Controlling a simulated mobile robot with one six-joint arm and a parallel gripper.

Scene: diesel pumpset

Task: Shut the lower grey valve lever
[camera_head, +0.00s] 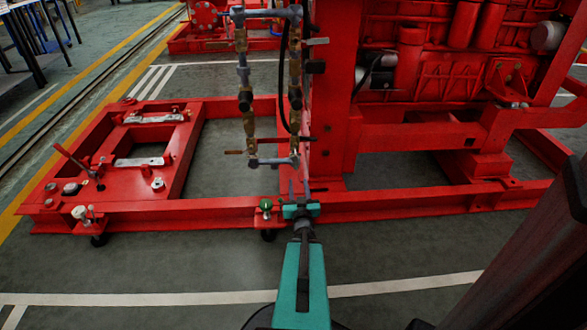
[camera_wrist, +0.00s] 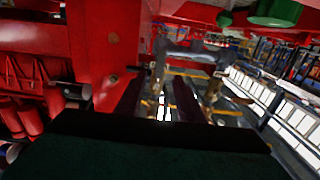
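A grey lever (camera_head: 318,41) sits higher on the same pipe.
A red frame rail (camera_head: 400,199) runs close by my gripper. The red machine body (camera_head: 337,100) stands right of the pipes. Floor is open in front.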

